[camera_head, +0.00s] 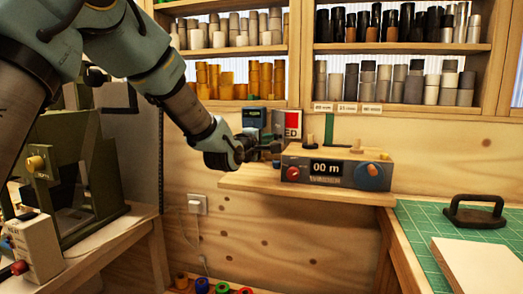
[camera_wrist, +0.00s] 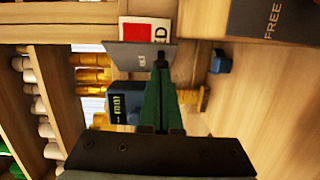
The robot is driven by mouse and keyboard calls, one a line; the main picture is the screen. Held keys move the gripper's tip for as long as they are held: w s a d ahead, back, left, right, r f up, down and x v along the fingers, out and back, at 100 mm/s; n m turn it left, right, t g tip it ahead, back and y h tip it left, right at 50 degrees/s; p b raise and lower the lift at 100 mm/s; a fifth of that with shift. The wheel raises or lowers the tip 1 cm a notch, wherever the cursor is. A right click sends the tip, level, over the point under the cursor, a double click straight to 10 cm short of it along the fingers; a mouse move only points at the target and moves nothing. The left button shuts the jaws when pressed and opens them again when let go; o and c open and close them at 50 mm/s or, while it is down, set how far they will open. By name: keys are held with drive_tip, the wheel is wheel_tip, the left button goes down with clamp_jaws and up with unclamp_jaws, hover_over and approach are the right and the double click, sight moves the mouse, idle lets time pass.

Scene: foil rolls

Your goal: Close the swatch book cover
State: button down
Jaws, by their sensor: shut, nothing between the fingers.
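My gripper (camera_head: 274,147) reaches in from the left above the wooden shelf by the back wall. In the wrist view its dark green fingers (camera_wrist: 161,62) are shut together with nothing between them. A grey panel (camera_wrist: 138,57) with small lettering stands at the fingertips, partly in front of a red and white card (camera_wrist: 145,29). The panel may be the swatch book cover; I cannot tell for sure, nor whether the fingers touch it. The red and white card also shows in the head view (camera_head: 291,124), upright behind my gripper.
A counter box reading "00 m" (camera_head: 325,168) stands on the wooden shelf (camera_head: 245,183), right of my gripper. A small blue box with a display (camera_head: 254,117) is behind the gripper. A green cutting mat (camera_head: 420,232) lies at right. Shelves of rolls fill the back.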

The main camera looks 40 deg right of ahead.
drive_tip(key=shift+s+d+f+b, duration=0.15)
drive_tip(key=shift+s+d+b, duration=0.85)
drive_tip(key=shift+b, duration=0.1)
drive_tip(key=shift+s+d+b, duration=0.3)
drive_tip(key=shift+d+b, duration=0.1)
drive_tip(key=shift+d, duration=0.1)
drive_tip(key=shift+s+d+b, duration=0.25)
drive_tip(key=shift+d+b, duration=0.15)
drive_tip(key=shift+d, duration=0.05)
drive_tip(key=shift+r, duration=0.2)
